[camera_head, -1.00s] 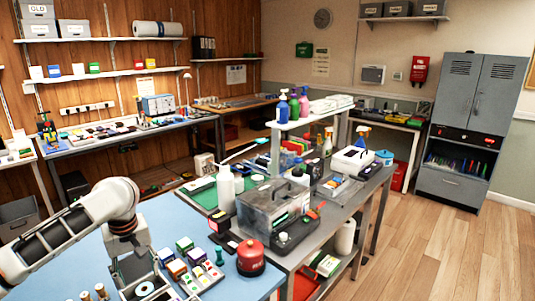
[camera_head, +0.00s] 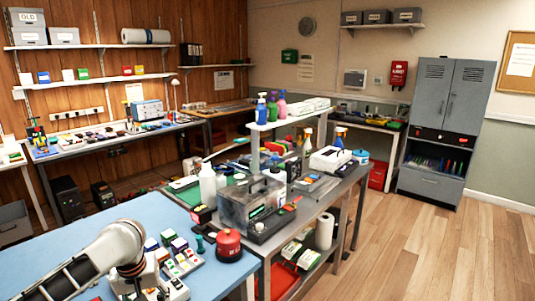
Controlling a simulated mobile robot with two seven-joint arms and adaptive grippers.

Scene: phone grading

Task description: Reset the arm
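My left arm comes in from the lower left over the blue table (camera_head: 95,232). Its wrist hangs above the table's front part, and the gripper end is at or below the bottom edge, hidden behind the wrist, so its fingers cannot be made out. My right arm and gripper are not in view.
A grey workbench (camera_head: 285,236) stands to the right with a clear-sided machine (camera_head: 240,201), a white pump bottle (camera_head: 207,184) and a white device (camera_head: 330,159). A grey cabinet (camera_head: 447,130) is at the back right. The wooden floor (camera_head: 420,250) at right is free.

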